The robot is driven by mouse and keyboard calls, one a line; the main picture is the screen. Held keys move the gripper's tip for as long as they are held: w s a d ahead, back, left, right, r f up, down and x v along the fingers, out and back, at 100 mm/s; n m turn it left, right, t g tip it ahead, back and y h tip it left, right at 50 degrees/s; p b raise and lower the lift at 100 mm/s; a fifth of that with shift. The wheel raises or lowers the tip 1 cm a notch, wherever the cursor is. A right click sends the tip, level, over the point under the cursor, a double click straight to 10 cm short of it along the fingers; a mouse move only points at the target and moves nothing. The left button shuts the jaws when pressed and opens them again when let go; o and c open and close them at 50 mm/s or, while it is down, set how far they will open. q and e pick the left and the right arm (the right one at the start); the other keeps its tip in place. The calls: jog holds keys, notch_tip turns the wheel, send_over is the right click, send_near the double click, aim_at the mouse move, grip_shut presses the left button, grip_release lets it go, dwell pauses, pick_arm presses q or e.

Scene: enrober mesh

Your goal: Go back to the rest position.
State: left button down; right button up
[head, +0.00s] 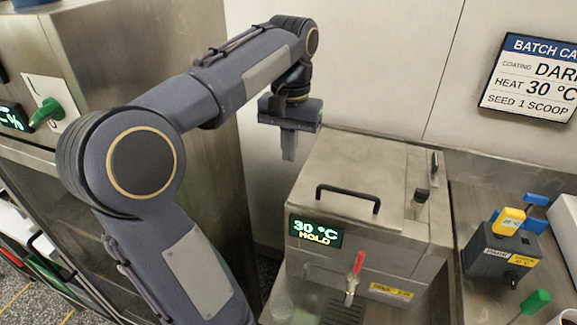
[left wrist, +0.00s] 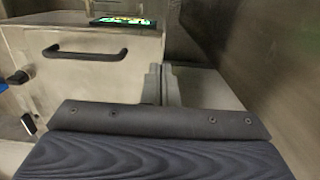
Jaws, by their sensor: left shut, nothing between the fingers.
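My left arm reaches in from the left in the head view. My left gripper (head: 289,152) points down with its fingers shut and nothing between them. It hangs left of and behind the steel tempering machine (head: 345,175), apart from its lid as far as I can tell. In the left wrist view the gripper fingers (left wrist: 161,84) show shut, with the machine's lid and black handle (left wrist: 85,52) to their left. My right gripper is not in view.
The machine has a display (head: 315,232) reading 30 °C HOLD and a red-handled tap (head: 357,265). A dark holder (head: 497,255) with yellow and blue tools stands at right. A steel cabinet (head: 170,60) with a green knob is at left. A batch card (head: 535,78) hangs on the wall.

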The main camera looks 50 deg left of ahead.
pick_arm(q)
jog(key=shift+r, duration=1.55)
jog(key=shift+s, duration=0.1)
jog(key=s+d+f+m+t+h, duration=0.1)
jog(key=s+d+f+m+t, duration=0.1)
jog(key=d+f, duration=0.6)
jog(key=s+d+f+m+t+h, duration=0.2)
jog(key=s+d+f+t, duration=0.2)
jog(key=s+d+f, duration=0.3)
jog(key=d+f, duration=0.1)
jog(key=d, duration=0.3)
jog(key=shift+s+d+f+h, duration=0.15)
jog(key=shift+s+d+h, duration=0.15)
